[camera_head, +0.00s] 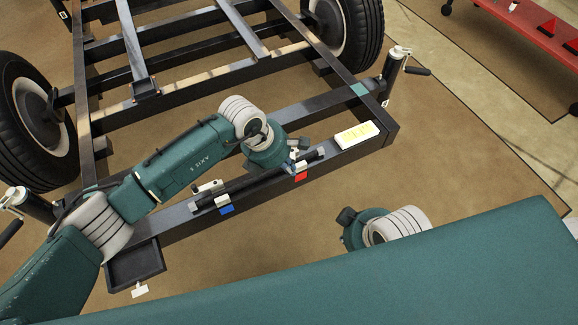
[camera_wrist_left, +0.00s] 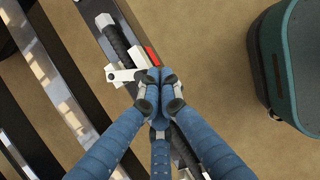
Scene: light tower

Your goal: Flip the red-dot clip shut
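The red-dot clip (camera_head: 299,167) is on the frame's front beam, at the right end of a black bar, with a red mark below it. In the left wrist view the clip's white lever (camera_wrist_left: 122,74) sticks out sideways beside the red mark (camera_wrist_left: 151,56). My left gripper (camera_head: 294,156) is at this clip. Its blue fingers (camera_wrist_left: 155,88) are drawn together, with the tips at the lever's inner end. They hide part of the clip; whether they touch it is unclear. No right gripper fingers show.
A second clip (camera_head: 207,187) with a blue mark (camera_head: 226,210) holds the bar's left end. A white-and-yellow box (camera_head: 356,135) lies on the beam to the right. A black tray (camera_head: 136,264) is at the beam's left end. My right arm fills the foreground.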

